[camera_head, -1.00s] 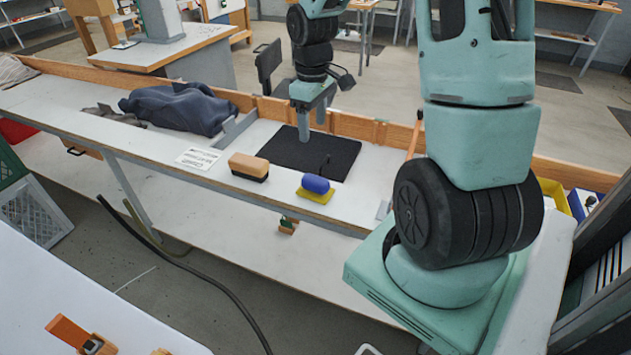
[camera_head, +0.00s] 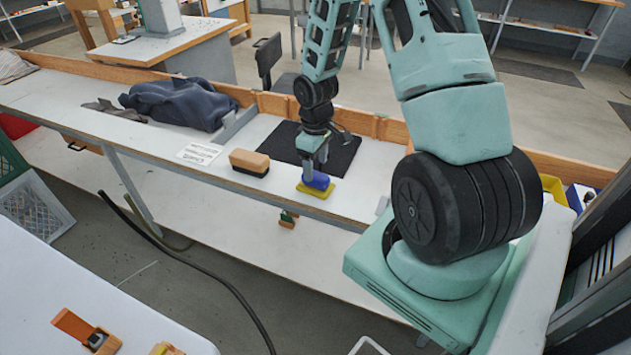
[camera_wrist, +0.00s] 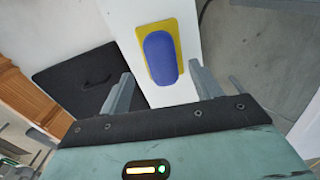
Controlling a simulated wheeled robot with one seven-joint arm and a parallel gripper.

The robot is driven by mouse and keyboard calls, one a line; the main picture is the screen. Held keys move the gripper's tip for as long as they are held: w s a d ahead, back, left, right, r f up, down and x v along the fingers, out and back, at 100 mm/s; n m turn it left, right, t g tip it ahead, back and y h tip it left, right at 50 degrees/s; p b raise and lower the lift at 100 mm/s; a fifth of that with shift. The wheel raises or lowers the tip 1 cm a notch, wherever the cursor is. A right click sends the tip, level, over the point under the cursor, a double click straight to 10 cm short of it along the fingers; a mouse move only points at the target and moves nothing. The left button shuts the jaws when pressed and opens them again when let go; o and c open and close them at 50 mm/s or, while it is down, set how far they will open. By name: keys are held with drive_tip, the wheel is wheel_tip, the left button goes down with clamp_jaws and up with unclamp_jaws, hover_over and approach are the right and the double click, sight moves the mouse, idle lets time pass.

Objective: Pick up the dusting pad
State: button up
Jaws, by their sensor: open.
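The dusting pad, with a blue rounded top and a yellow base, lies on the white bench near its front edge in the head view (camera_head: 316,189). In the wrist view the pad (camera_wrist: 162,57) shows whole, just beyond the fingertips and roughly between their lines. My gripper (camera_head: 314,172) is over the pad in the head view and partly covers it. In the wrist view my gripper (camera_wrist: 161,80) is open, with two spread grey fingers and nothing between them. I cannot tell how high the fingertips are above the pad.
A wooden brush with a dark underside (camera_head: 249,163) lies left of the pad. A black mat (camera_head: 345,152) lies behind it. A printed sheet (camera_head: 199,153) and a dark cloth heap (camera_head: 180,103) are farther left. A wooden rail (camera_head: 393,131) edges the bench's back.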

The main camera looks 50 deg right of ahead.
sight(315, 173)
drive_tip(key=shift+s+a+f, duration=0.1)
drive_tip(key=shift+a+f, duration=0.05)
drive_tip(key=shift+f, duration=1.8)
drive_tip(key=c, duration=1.1)
drive_tip(key=shift+r, duration=0.1)
wheel_tip(315, 173, up, 10)
drive_tip(key=shift+f, duration=0.1)
